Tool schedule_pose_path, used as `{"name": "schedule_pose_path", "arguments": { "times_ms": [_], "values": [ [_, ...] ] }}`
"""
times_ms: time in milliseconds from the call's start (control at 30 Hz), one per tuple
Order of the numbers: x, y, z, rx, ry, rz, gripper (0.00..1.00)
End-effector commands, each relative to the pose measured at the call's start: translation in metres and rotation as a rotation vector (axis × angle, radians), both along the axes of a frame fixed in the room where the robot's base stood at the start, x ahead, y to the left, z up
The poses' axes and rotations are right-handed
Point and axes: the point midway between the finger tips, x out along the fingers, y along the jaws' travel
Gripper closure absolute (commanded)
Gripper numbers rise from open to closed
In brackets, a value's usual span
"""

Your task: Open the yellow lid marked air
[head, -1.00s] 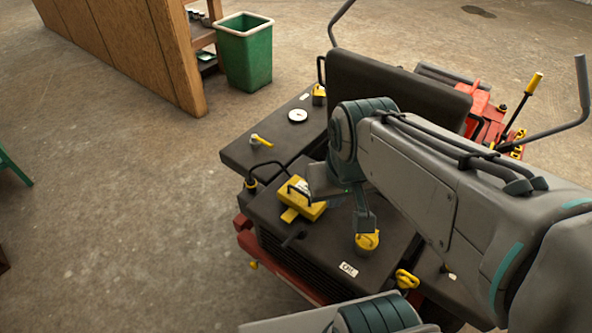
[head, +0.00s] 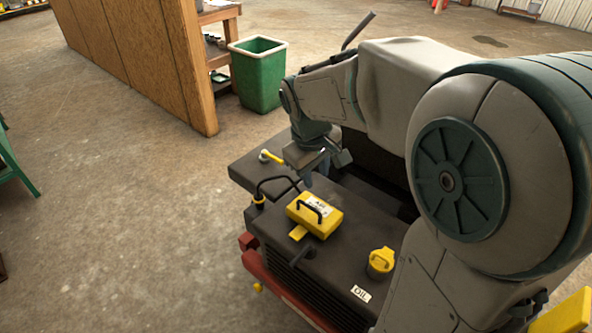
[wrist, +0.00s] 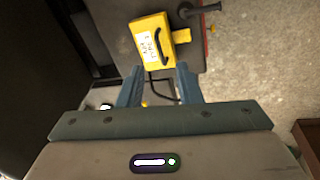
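The yellow lid marked AIR (head: 322,222) lies shut on top of the dark machine housing, with a black handle and a white label. A yellow tab sticks out at its front. It also shows in the wrist view (wrist: 146,27), upper middle, beyond the fingertips. My gripper (head: 324,170) is above the machine, behind the lid in the head view and apart from it. In the wrist view the two fingers (wrist: 158,80) stand apart with nothing between them. The head view shows the fingers only partly.
A yellow oil cap (head: 381,262) stands on the dark housing (head: 340,255), right of the lid. A yellow-handled valve (head: 271,156) and a black hose (head: 275,180) are to the left. A green bin (head: 257,78) and wooden partition (head: 150,60) stand behind.

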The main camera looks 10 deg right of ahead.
Motion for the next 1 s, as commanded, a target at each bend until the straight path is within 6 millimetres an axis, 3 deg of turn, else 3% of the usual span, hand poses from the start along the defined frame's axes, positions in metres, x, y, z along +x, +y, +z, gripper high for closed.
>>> {"name": "schedule_pose_path", "arguments": {
  "times_ms": [33,100,300,567,1000],
  "values": [
    [0.015,0.003,-0.018,-0.007,0.018,0.039,0.68],
    [0.032,0.007,-0.029,-0.017,0.031,0.089,0.68],
    [0.056,0.015,-0.045,-0.029,0.053,0.171,0.68],
    [0.062,0.012,-0.068,-0.031,0.059,0.179,0.68],
    [0.072,-0.002,-0.156,-0.03,0.058,0.179,0.68]
  ]
}}
